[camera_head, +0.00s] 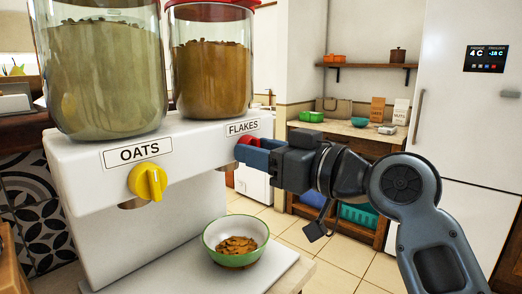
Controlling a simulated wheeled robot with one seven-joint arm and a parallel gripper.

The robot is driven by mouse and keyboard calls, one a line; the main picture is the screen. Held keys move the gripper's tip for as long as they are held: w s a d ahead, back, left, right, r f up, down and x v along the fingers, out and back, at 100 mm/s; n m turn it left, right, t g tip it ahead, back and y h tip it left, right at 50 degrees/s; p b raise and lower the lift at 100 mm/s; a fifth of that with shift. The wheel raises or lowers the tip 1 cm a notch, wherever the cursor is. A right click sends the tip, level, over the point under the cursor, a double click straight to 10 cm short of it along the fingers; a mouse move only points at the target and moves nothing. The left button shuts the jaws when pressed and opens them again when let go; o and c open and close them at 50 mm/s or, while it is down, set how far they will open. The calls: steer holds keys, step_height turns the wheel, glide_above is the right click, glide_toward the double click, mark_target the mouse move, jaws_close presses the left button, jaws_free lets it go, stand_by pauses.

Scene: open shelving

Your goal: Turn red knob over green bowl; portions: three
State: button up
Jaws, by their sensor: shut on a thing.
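A white dispenser (88,189) carries two clear jars, one over a label reading OATS and one over a label reading FLAKES (243,128). The red knob (244,142) is under the FLAKES label. My gripper (252,155) is shut on the red knob and hides most of it. The yellow knob (148,182) is under the OATS label, apart from my gripper. The green bowl (235,225) stands upright on the dispenser's base, below and slightly left of the red knob. Brown flakes (236,246) lie in it. The FLAKES jar (211,75) is largely full.
The OATS jar (103,85) stands at the left. Behind my arm are a wooden counter (352,131) with small items, a wall shelf (367,66) and a white fridge (463,100). Tiled floor shows between the dispenser and the counter.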

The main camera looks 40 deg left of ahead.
steer(key=shift+r, duration=0.1)
steer(key=shift+m+p, duration=7.5)
steer(key=shift+m, duration=1.2)
steer(key=shift+w, duration=0.1)
steer(key=o, duration=1.1)
steer(key=shift+c, duration=0.2)
steer(key=shift+d, duration=0.1)
